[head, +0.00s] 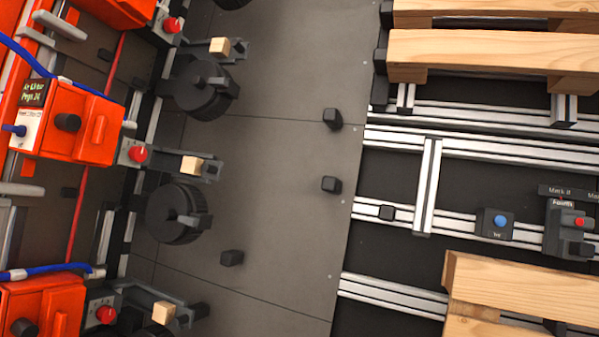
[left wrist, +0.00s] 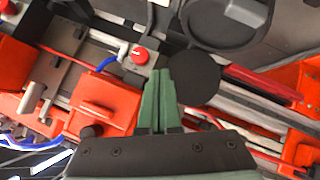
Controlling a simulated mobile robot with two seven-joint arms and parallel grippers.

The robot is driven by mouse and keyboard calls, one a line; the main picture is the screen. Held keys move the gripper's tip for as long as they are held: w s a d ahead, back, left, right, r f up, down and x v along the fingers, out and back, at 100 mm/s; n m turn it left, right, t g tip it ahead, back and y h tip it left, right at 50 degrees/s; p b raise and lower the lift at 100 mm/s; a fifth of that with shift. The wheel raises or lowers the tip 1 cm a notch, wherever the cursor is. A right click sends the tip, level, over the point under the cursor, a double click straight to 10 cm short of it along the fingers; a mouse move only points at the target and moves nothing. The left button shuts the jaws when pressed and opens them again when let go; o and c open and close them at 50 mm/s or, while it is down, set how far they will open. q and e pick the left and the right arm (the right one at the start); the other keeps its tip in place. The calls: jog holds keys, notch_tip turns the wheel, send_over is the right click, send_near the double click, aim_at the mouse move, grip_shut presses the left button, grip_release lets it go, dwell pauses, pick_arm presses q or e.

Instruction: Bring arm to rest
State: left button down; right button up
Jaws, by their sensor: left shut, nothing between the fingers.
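My left gripper (left wrist: 159,75) shows in the left wrist view. Its two green fingers are together, with nothing between them. Behind the fingertips lie an orange-red unit (left wrist: 105,105), a red knob (left wrist: 140,56) and a dark round disc (left wrist: 194,77). I cannot tell how far the fingertips are from them; no contact is clear. Neither arm shows in the head view, and my right gripper is in neither view.
In the head view, orange units (head: 85,125) with red knobs and dark round reels (head: 180,212) line the left. Wooden pallets (head: 490,52) and metal rails (head: 428,185) fill the right. A grey floor strip (head: 275,190) between them holds several small black blocks (head: 331,184).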

pick_arm(q)
jog(key=s+d+f+m+t+h, duration=0.2)
jog(key=s+d+m+h, duration=0.2)
jog(key=d+m+h, duration=0.5)
jog(key=s+d+f+m+g, duration=0.4)
jog(key=s+d+f+m, duration=0.2)
jog(key=s+m, duration=0.2)
jog(key=s+d+f+m+g+h, duration=0.1)
jog(key=s+d+f+m+g, duration=0.2)
jog(key=s+m, duration=0.6)
jog(key=d+f, duration=0.2)
jog(key=d, duration=0.1)
jog(key=shift+f+g, duration=0.35)
jog(key=shift+g, duration=0.05)
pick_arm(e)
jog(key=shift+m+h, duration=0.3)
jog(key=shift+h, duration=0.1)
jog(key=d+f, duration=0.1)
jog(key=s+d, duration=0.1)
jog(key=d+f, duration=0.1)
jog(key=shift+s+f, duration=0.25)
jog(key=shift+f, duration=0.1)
